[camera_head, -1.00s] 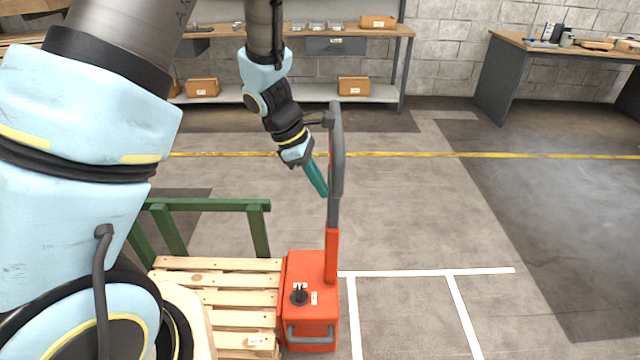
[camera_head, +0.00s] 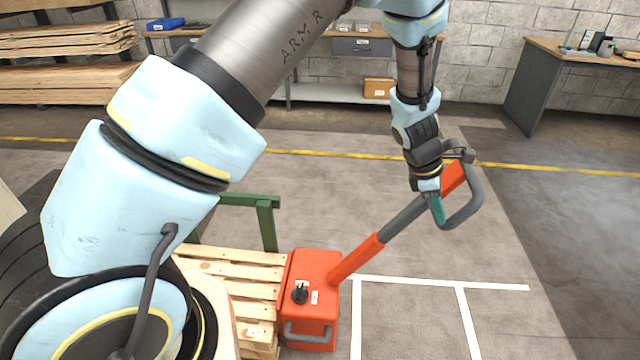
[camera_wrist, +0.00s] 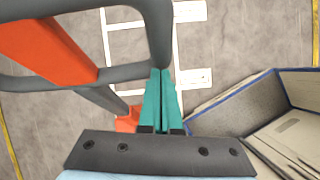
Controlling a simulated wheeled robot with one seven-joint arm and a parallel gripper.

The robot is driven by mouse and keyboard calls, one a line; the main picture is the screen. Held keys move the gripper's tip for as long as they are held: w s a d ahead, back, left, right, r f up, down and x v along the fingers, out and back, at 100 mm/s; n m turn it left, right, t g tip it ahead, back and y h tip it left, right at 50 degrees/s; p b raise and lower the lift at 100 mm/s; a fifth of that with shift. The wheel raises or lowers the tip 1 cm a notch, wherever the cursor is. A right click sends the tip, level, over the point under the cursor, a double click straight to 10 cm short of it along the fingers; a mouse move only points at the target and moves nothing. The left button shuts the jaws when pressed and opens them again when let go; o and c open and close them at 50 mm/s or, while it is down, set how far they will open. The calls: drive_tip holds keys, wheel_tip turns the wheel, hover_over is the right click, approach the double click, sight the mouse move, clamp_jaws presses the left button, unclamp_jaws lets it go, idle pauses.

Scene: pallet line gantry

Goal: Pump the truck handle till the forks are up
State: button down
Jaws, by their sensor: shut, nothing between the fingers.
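The truck handle (camera_head: 398,223) is a grey and orange bar ending in a grey loop, tilted well over to the right from the orange truck body (camera_head: 314,280). My gripper (camera_head: 438,212) is at the loop, its teal fingers shut and pointing down. In the wrist view the fingers (camera_wrist: 161,98) are together, beside the grey loop (camera_wrist: 155,30); nothing shows between them. I cannot tell whether they touch the loop. The orange part of the handle (camera_wrist: 45,50) lies to their left. The forks are hidden under the wooden pallet (camera_head: 240,270).
A green rail (camera_head: 266,225) stands behind the pallet. A workbench (camera_head: 560,70) is at the back right, and stacked boards (camera_head: 60,80) are at the back left. In the wrist view an open blue-edged box (camera_wrist: 240,105) is at the right. The floor right of the truck is clear.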

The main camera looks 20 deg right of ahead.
sight(456, 221)
drive_tip(key=d, duration=0.1)
drive_tip(key=s+d+f, duration=0.2)
drive_tip(key=d, duration=0.1)
drive_tip(key=shift+f, duration=0.15)
